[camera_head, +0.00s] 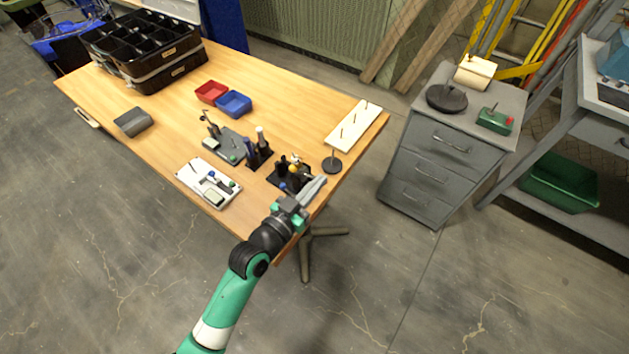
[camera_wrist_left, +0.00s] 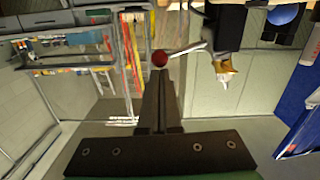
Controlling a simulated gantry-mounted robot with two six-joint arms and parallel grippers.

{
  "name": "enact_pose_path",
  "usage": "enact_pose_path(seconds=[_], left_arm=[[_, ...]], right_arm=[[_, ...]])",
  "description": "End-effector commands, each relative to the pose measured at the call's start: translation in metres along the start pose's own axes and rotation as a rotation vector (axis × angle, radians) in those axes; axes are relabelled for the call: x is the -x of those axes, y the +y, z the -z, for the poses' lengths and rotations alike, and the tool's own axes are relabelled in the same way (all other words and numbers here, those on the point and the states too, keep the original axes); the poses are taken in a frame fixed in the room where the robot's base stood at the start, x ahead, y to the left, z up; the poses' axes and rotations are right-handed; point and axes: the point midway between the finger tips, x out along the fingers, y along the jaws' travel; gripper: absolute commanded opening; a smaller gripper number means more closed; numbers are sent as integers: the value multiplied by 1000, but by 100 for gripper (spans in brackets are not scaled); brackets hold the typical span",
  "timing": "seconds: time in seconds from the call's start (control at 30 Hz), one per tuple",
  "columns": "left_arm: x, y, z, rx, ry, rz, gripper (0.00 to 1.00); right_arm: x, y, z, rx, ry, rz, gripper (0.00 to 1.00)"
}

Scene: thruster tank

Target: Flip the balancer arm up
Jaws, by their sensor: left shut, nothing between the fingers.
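A black-based device (camera_head: 290,172) with upright parts and a small yellow piece stands near the front right edge of the wooden table, partly hidden by my left gripper. In the left wrist view a thin pale lever (camera_wrist_left: 187,49) with a red ball (camera_wrist_left: 160,58) on its end sticks out from a dark block (camera_wrist_left: 226,24); it looks like the balancer arm. A yellow piece (camera_wrist_left: 225,70) sits near it. My left gripper (camera_head: 317,186) is shut and empty beside the device. In the left wrist view its fingertips (camera_wrist_left: 160,78) are just by the red ball; contact cannot be told.
A grey fixture with dark posts (camera_head: 237,147), a white tray (camera_head: 209,183), a pegged board (camera_head: 352,126) and a round black stand (camera_head: 332,165) are close by. Red (camera_head: 211,91) and blue (camera_head: 234,103) bins lie farther back. A grey drawer cabinet (camera_head: 440,150) stands right.

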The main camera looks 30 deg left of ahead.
Motion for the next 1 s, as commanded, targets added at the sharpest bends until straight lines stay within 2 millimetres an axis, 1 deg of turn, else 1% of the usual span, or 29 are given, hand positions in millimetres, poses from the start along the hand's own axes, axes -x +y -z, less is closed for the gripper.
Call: enact_pose_path(seconds=[0.1,0.4,1.0], left_arm=[[0,1,-6,-40,-2,2,0],[0,3,-12,-36,-2,1,0],[-1,3,-13,-35,-1,2,0]], right_arm=[[3,0,-3,0,0,0,50],[6,0,-6,0,0,0,50],[7,0,-7,0,0,0,50]])
